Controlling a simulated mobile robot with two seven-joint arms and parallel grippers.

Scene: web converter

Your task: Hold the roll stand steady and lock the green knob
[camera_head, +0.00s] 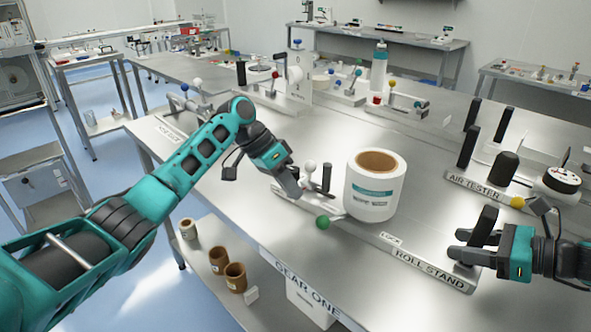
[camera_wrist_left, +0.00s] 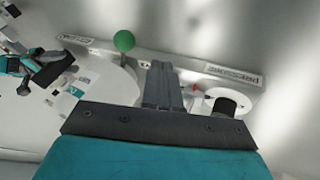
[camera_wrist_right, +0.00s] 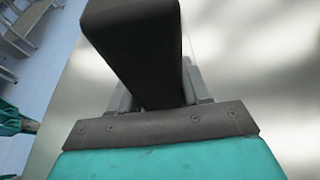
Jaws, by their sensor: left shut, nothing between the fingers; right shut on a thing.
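The roll stand (camera_head: 428,268) is a long metal base along the front of the bench, carrying a large white roll (camera_head: 372,190). The green knob (camera_head: 323,222) is a ball at the base's front edge, left of the roll; it also shows in the left wrist view (camera_wrist_left: 124,41). My left gripper (camera_head: 297,194) is shut and empty, just behind and left of the green knob, apart from it in the left wrist view. My right gripper (camera_head: 470,244) is shut on the black upright handle (camera_head: 485,224) at the stand's right end. This handle fills much of the right wrist view (camera_wrist_right: 135,45).
A white ball knob (camera_head: 309,167) and a black post (camera_head: 326,178) stand close by my left gripper. A LOCK label (camera_head: 390,238) lies right of the green knob. The air tester (camera_head: 474,190) stands behind my right gripper. The bench's front edge is near.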

